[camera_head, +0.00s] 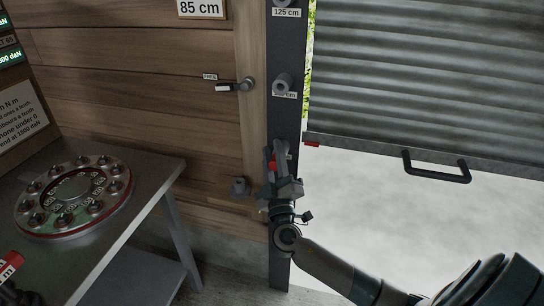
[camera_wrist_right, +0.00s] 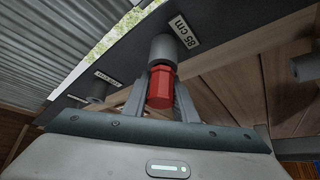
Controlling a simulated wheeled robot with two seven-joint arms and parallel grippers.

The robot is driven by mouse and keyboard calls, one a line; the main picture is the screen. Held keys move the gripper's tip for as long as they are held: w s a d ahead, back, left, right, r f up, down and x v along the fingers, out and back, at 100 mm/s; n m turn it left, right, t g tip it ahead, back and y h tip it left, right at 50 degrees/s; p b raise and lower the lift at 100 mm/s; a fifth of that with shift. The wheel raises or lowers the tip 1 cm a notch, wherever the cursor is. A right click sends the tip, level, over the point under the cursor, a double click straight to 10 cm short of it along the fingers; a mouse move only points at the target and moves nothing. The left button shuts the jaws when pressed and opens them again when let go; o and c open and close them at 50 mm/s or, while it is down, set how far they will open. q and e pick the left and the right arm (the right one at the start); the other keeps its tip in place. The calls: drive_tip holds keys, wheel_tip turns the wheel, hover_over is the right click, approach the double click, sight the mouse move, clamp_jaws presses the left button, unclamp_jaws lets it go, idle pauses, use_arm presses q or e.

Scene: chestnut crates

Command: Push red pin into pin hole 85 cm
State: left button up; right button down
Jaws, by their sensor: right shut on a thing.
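The red pin (camera_wrist_right: 160,87) is between the fingers of my right gripper (camera_wrist_right: 157,100), which is shut on it. In the wrist view its narrower end meets the mouth of the grey tube of the 85 cm pin hole (camera_wrist_right: 163,48), in line with it; how deep it sits I cannot tell. The 85 cm label (camera_wrist_right: 185,36) is beside that tube. In the head view my right gripper (camera_head: 283,180) is against the dark post (camera_head: 281,120), with a bit of the red pin (camera_head: 272,165) showing, and it hides the hole. My left gripper is not in view.
Higher on the post are another tube (camera_head: 283,82) and the 125 cm label (camera_head: 286,13). The slatted shutter (camera_head: 430,70) with a black handle (camera_head: 437,168) is to the right. A metal table (camera_head: 150,180) with a round rack (camera_head: 75,195) stands at the left.

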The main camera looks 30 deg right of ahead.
drive_tip(key=shift+w+d, duration=0.2)
drive_tip(key=shift+d, duration=0.05)
drive_tip(key=c, duration=1.4)
unclamp_jaws()
drive_tip(key=shift+o, duration=0.2)
drive_tip(key=shift+a, duration=0.1)
